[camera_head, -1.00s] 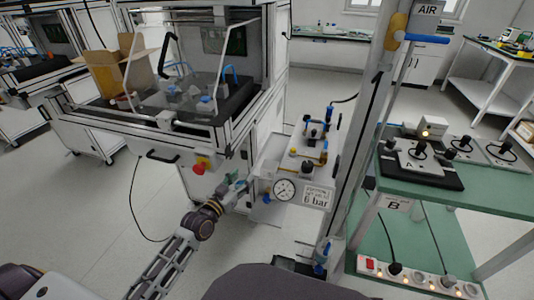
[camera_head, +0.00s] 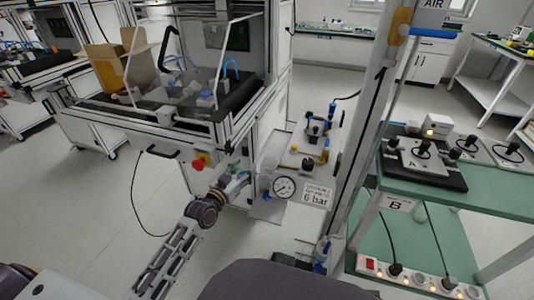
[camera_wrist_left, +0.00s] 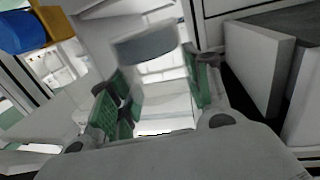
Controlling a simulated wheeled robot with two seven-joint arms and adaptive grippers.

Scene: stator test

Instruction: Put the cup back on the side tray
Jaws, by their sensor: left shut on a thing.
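My left gripper (camera_head: 240,178) is in the middle of the head view, in front of the machine's lower right side. In the left wrist view its green-padded fingers (camera_wrist_left: 155,95) are shut on the cup (camera_wrist_left: 147,78), a pale, whitish round piece with a grey end facing up in the picture. The cup is too small to make out clearly in the head view. A pale flat shelf (camera_head: 267,210) lies just right of and below the gripper; I cannot tell whether it is the side tray. My right gripper is not in view.
A pressure gauge (camera_head: 284,187) and a 6 bar sign (camera_head: 317,194) are right of the gripper. A red stop button (camera_head: 198,165) is on the machine to its left. A grey post (camera_head: 362,150) and a green bench (camera_head: 490,195) stand farther right. Floor on the left is open.

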